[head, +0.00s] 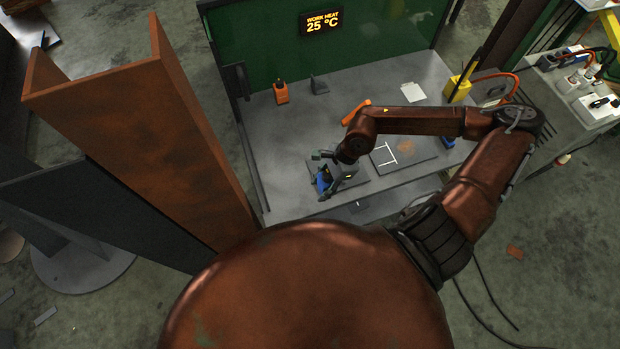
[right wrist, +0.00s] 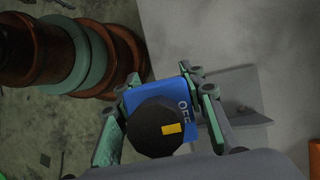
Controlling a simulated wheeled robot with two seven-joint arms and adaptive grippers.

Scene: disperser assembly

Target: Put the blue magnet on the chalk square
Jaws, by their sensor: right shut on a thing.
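The blue magnet (right wrist: 172,92) has a black knob with a yellow mark and the word OFF on its blue top. My right gripper (right wrist: 160,115) is shut on it, one finger on each side. In the head view the magnet (head: 322,183) and my right gripper (head: 326,173) are at the front left part of the grey table (head: 290,135). I cannot tell whether the magnet touches the surface below. White lines (head: 386,154) show on a dark plate to the right, but no full chalk square is clear. My left gripper is not in view.
An orange block (head: 281,93) and a small grey piece (head: 319,85) stand toward the back of the table. A yellow item (head: 458,88) is at the right. A tall rusty beam (head: 135,125) rises left of the table. The table's left-middle is clear.

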